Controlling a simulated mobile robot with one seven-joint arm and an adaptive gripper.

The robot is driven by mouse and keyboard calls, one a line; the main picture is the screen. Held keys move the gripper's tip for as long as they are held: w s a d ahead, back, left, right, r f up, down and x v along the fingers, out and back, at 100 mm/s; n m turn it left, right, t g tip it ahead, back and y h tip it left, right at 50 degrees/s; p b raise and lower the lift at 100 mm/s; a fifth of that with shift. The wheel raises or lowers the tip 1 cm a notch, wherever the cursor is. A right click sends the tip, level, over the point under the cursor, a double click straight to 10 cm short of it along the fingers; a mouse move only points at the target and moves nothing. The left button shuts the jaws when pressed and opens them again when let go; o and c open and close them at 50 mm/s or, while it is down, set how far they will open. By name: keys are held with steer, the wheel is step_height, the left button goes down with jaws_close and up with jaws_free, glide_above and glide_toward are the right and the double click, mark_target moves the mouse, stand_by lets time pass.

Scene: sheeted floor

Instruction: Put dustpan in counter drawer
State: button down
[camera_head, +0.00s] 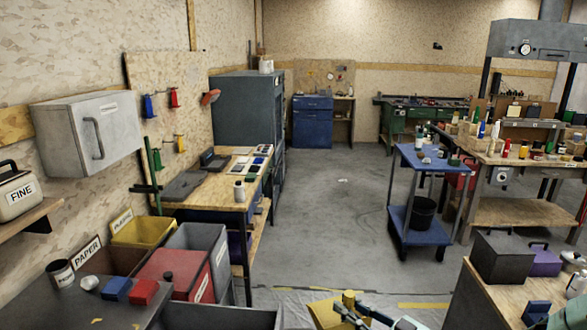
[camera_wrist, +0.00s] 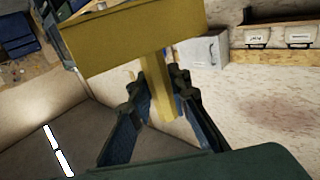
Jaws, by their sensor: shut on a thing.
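The yellow dustpan (camera_head: 326,313) is at the bottom middle of the head view, in front of the sheeted floor. My gripper (camera_head: 350,306) is at its handle there. In the wrist view the dustpan (camera_wrist: 135,38) spans the top, with its handle running down between the two fingers. My gripper (camera_wrist: 158,98) is shut on this handle, and the pan is held off the floor. A wooden counter (camera_head: 467,302) stands at the lower right of the head view. I cannot tell an open drawer in it; its front is mostly cut off.
A black box (camera_head: 502,258) and a purple box (camera_head: 544,262) stand on the counter. Bins, one a red bin (camera_head: 172,275), crowd the lower left. A blue cart (camera_head: 422,229) stands right of centre. The grey floor (camera_head: 330,220) between is clear.

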steer(key=shift+f+m+t+h, duration=0.1)
steer(key=shift+m+t+h, duration=0.6)
steer(key=shift+m+h, duration=0.15)
steer(key=shift+s+d+f+m+t+h, duration=0.15)
steer(key=shift+d+f+m+t+h, duration=0.15)
steer(key=shift+h, duration=0.25)
steer(key=shift+s+d+f+m+t+h, duration=0.1)
steer(key=shift+f+m+t+h, duration=0.1)
steer(key=shift+m+t+h, duration=0.25)
steer(key=shift+w+a, duration=0.1)
steer(key=shift+a, duration=0.2)
